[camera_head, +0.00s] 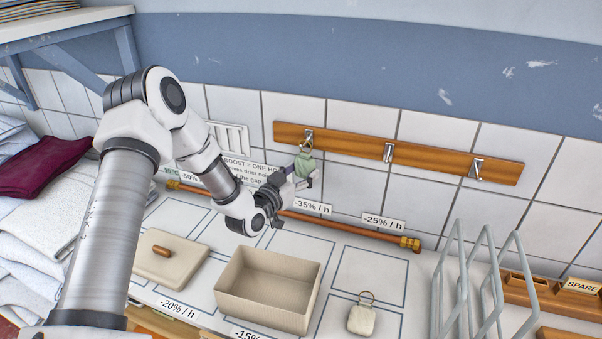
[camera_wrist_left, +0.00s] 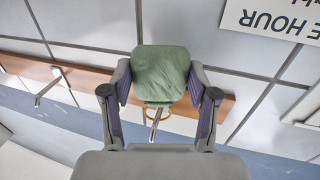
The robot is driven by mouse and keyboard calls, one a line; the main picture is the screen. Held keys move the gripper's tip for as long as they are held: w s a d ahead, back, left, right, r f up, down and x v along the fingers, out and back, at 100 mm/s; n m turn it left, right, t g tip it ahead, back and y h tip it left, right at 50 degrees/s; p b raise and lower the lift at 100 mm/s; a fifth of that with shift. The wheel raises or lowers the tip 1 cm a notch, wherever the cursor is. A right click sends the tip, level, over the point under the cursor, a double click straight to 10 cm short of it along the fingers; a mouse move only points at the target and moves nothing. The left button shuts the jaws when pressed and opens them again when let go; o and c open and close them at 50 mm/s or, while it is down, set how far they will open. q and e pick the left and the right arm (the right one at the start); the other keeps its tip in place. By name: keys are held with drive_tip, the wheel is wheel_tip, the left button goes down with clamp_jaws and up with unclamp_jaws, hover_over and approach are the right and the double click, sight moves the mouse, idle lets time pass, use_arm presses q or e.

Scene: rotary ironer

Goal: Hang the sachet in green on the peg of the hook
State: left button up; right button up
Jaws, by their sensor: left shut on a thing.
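The green sachet (camera_head: 303,166) has a brass ring (camera_head: 306,146) at its top. My left gripper (camera_head: 301,177) is shut on the sachet and holds it upright in front of the wall rail. In the left wrist view, the sachet (camera_wrist_left: 162,70) sits between the two fingers (camera_wrist_left: 160,82). The ring (camera_wrist_left: 157,110) overlaps the leftmost metal hook (camera_head: 308,134) of the rail, whose peg (camera_wrist_left: 155,125) also shows in the wrist view. I cannot tell for certain whether the peg passes through the ring. My right gripper is not in view.
The wooden rail (camera_head: 349,145) carries two more empty hooks, the middle one (camera_head: 389,151) and the right one (camera_head: 476,168). Below are an open beige box (camera_head: 264,306), its lid (camera_head: 158,268) and a cream sachet (camera_head: 361,319). A wire rack (camera_head: 490,285) stands right.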

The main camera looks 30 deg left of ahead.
use_arm(q)
drive_tip(key=o, duration=1)
drive_tip(key=shift+s, duration=0.15)
drive_tip(key=s, duration=1.1)
drive_tip(key=shift+s, duration=0.4)
drive_tip(key=shift+a, duration=0.1)
